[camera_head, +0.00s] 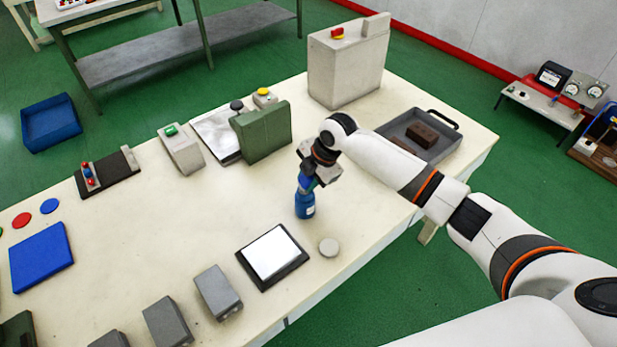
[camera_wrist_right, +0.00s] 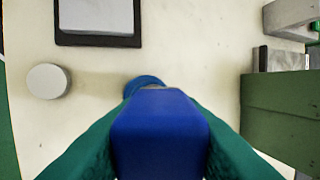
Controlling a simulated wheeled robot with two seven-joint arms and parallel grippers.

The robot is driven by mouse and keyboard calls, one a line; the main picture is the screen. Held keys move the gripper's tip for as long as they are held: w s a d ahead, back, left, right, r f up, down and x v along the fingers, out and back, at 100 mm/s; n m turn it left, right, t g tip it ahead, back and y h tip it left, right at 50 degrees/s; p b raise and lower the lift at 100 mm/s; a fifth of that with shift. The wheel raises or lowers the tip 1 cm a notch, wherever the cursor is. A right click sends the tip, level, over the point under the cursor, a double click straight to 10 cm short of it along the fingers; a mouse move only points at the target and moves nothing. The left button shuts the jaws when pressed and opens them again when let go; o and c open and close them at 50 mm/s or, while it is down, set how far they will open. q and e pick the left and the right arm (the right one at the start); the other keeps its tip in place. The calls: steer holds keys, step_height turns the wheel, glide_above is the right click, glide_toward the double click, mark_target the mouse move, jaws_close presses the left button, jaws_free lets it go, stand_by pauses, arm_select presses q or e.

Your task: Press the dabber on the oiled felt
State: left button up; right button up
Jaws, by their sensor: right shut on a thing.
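My right gripper (camera_head: 312,172) is shut on a blue handle, which I take to be the dabber (camera_wrist_right: 160,130); it fills the lower middle of the right wrist view, between the green fingers. In the head view a blue pot-like body (camera_head: 305,207) with a pale label shows straight below the gripper, at the table's middle. A round blue part also shows beyond the handle in the right wrist view. I cannot tell whether it touches the table. A white square pad in a dark frame (camera_head: 271,257) lies nearer; I cannot tell whether it is the oiled felt. My left gripper is out of view.
A pale round disc (camera_head: 329,247) lies beside the framed pad. A green block (camera_head: 264,131) stands behind the gripper, near a grey box (camera_head: 348,60). A grey tray (camera_head: 420,136) with brown blocks is at right. Grey blocks (camera_head: 218,291) stand along the front.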

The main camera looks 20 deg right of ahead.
steer(key=shift+f, duration=0.5)
stand_by(1.7)
step_height(320, 180, up, 7)
steer(key=p, duration=0.6)
steer(key=shift+r, duration=0.1)
stand_by(0.4)
